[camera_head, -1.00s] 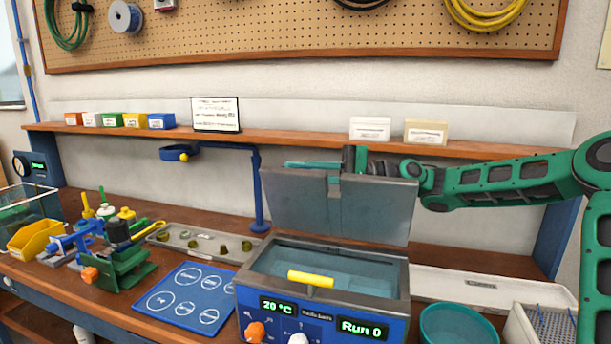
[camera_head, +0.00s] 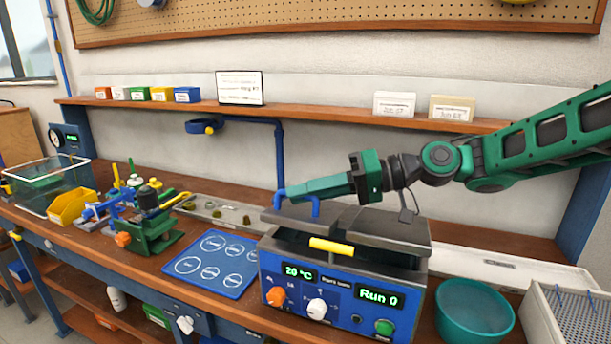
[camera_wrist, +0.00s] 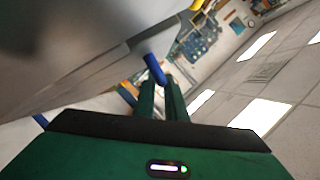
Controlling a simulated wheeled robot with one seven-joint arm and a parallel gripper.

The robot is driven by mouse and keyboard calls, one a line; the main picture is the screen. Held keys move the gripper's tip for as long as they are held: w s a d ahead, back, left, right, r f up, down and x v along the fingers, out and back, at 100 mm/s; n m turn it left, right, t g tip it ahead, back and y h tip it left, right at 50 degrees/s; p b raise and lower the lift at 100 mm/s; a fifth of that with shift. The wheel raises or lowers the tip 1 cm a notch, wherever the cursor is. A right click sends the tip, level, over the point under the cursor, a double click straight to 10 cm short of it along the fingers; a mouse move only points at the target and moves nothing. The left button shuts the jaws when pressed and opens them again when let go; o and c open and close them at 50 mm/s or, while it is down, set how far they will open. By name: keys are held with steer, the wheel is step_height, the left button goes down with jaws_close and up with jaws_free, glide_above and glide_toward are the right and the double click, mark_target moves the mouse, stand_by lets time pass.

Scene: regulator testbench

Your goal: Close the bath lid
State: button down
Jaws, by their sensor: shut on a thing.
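The grey metal bath lid (camera_head: 385,228) lies almost flat over the blue water bath (camera_head: 345,305), with a dark gap visible below its front edge. A blue handle (camera_head: 316,207) stands up on the lid's left part; it also shows at the fingertips in the wrist view (camera_wrist: 154,68). My gripper (camera_head: 298,193) reaches in from the right above the lid, its green fingers shut on the blue handle. In the wrist view, my gripper's fingers (camera_wrist: 163,85) point to the handle, beside a large grey lid surface. The exact finger contact is partly hidden.
A yellow bar (camera_head: 332,246) sits at the bath's front. A teal bowl (camera_head: 474,312) and a white rack (camera_head: 570,315) stand to the right. A blue mat (camera_head: 211,263) and a green stand (camera_head: 150,232) lie left. A shelf (camera_head: 320,116) runs behind.

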mark_target(311, 215)
steer(key=shift+s+a+f+n+t+h, duration=0.25)
steer(key=shift+s+f+n, duration=0.1)
steer(key=shift+f, duration=0.25)
steer(key=shift+s+a+f+n+t+h, duration=0.15)
steer(key=shift+s+a+f+n, duration=0.15)
steer(key=shift+f, duration=0.25)
steer(key=shift+s+f, duration=0.2)
steer(key=shift+f, duration=0.35)
steer(key=shift+s+f, duration=0.2)
steer(key=shift+f, duration=0.35)
steer(key=c, duration=2.1)
jaws_free()
steer(key=shift+d, duration=0.1)
